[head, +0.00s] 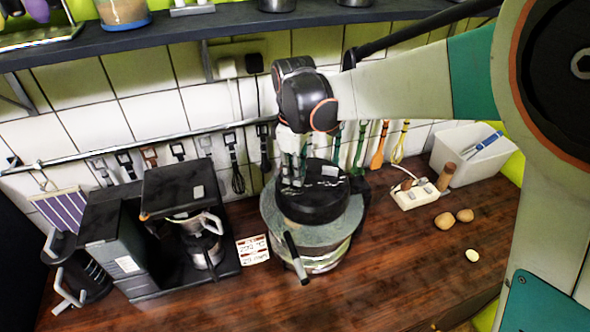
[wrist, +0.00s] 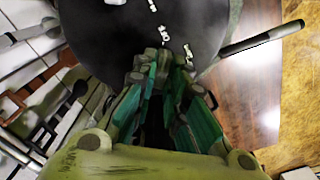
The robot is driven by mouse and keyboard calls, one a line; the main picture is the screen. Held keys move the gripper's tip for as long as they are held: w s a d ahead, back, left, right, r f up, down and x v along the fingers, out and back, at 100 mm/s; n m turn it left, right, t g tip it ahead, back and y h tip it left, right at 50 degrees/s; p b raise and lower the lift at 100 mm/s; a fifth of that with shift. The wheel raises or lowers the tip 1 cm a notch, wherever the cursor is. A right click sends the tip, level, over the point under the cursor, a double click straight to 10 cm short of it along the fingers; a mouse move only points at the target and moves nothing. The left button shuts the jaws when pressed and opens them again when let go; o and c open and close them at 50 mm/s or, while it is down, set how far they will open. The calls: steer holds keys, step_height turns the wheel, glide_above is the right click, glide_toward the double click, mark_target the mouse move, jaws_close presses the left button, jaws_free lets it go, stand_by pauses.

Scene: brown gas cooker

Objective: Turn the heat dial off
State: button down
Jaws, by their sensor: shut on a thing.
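A round cooker (head: 290,231) with a grey-green body stands on the brown counter. Its black round top (head: 318,207) carries white markings, and it also shows in the wrist view (wrist: 125,32). A dark handle (head: 297,258) juts out toward the front; it shows at the right in the wrist view (wrist: 262,39). My gripper (head: 291,178) points down over the left back of the black top. In the wrist view its fingers (wrist: 163,65) are shut at the near edge of this top. The heat dial between the fingertips is hidden, and its setting cannot be read.
A black coffee machine (head: 105,240) stands left of the cooker, with a small sign (head: 253,250) between them. To the right are a white socket block (head: 413,197), a white bin (head: 470,160) and potatoes (head: 445,220). Utensils hang behind; a shelf (head: 180,37) runs above. The front counter is clear.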

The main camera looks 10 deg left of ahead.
steer(key=shift+n, duration=0.7)
steer(key=c, duration=1.6)
jaws_free()
steer(key=shift+r, duration=0.1)
step_height(320, 180, up, 12)
